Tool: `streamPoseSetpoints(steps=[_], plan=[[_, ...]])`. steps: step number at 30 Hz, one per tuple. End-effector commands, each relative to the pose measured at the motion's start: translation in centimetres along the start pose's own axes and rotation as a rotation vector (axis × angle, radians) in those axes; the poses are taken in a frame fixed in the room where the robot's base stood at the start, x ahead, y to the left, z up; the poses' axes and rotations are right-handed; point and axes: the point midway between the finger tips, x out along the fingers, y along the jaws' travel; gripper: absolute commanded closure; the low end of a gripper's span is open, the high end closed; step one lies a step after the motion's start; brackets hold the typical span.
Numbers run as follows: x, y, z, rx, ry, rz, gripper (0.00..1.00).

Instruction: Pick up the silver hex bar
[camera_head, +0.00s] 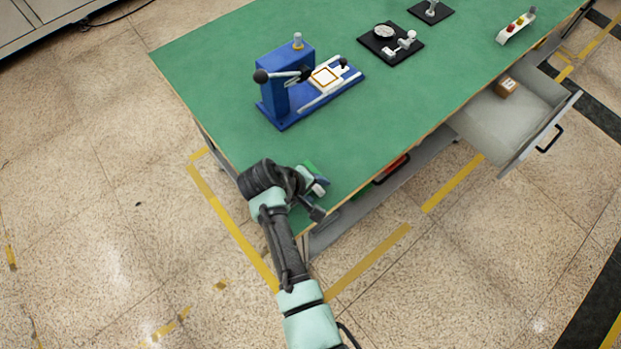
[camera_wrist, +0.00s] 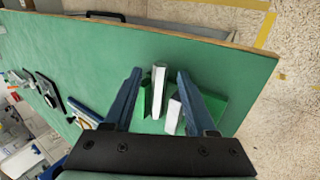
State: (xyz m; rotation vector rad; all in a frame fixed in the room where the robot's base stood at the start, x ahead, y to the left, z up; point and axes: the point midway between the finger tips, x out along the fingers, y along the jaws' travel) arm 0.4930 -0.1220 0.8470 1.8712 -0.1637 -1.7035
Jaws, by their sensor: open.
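My gripper (camera_wrist: 158,74) is open, with its two blue fingers spread on either side of a tall pale bar (camera_wrist: 158,92), which looks like the silver hex bar. The bar stands up from a green holder (camera_wrist: 212,106) near the table corner. A shorter white piece (camera_wrist: 174,117) stands close beside it, also between the fingers. I cannot tell whether either finger touches the bar. In the head view my gripper is largely hidden by my arm, and the green holder (camera_head: 310,168) shows only in part beside it at the table's near corner.
A drawer (camera_head: 512,115) stands open at the right with a small brown block (camera_head: 506,87) inside. The table's near edge is close.

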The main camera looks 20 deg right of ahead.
Motion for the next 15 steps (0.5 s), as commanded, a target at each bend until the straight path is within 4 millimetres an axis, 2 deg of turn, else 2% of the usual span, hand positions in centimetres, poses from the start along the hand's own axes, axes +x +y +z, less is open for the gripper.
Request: streamPoseSetpoints(steps=[8,15], plan=[[0.2,0.0,-0.01,0.0,0.0,0.0,0.45],[0.18,0.0,-0.02,0.0,0.0,0.0,0.88]])
